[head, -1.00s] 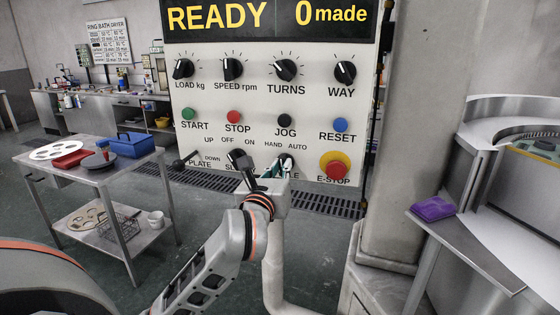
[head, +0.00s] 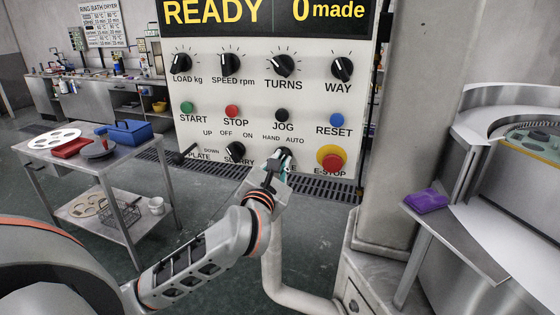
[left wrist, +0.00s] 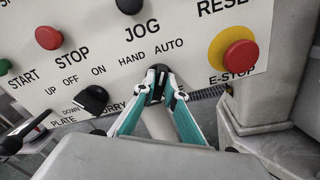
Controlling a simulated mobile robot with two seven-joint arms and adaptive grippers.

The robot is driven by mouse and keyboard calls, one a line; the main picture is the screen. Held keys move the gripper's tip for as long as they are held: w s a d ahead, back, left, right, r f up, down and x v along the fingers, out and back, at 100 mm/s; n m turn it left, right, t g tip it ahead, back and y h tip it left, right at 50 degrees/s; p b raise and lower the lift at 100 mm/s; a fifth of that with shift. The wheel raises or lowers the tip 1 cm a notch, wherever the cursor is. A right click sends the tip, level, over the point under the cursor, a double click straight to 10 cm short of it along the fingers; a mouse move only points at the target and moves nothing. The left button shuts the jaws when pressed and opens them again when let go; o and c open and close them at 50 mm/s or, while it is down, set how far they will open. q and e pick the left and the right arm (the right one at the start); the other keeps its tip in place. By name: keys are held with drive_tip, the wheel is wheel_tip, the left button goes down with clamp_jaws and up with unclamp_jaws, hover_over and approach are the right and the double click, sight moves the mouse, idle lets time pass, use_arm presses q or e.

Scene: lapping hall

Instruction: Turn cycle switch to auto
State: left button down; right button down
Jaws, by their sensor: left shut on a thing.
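The white control panel (head: 205,115) carries the cycle switch (head: 286,152), a dark knob below the HAND and AUTO labels. My left gripper (head: 282,158) reaches it from below and is shut on it. In the left wrist view the teal-edged fingers (left wrist: 159,82) close around the dark cycle switch (left wrist: 157,91). The fingers hide most of the knob, so I cannot tell surely which label it points to. My right gripper is not in view.
The black slurry switch (head: 236,150) is just left of the gripper; the red and yellow E-STOP (head: 331,158) is to its right. A steel cart (head: 90,165) stands at left. A purple cloth (head: 427,201) lies on a ledge at right.

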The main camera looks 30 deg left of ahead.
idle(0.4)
use_arm(q)
drive_tip(key=c, duration=2.1)
unclamp_jaws()
drive_tip(key=shift+v, duration=3.65)
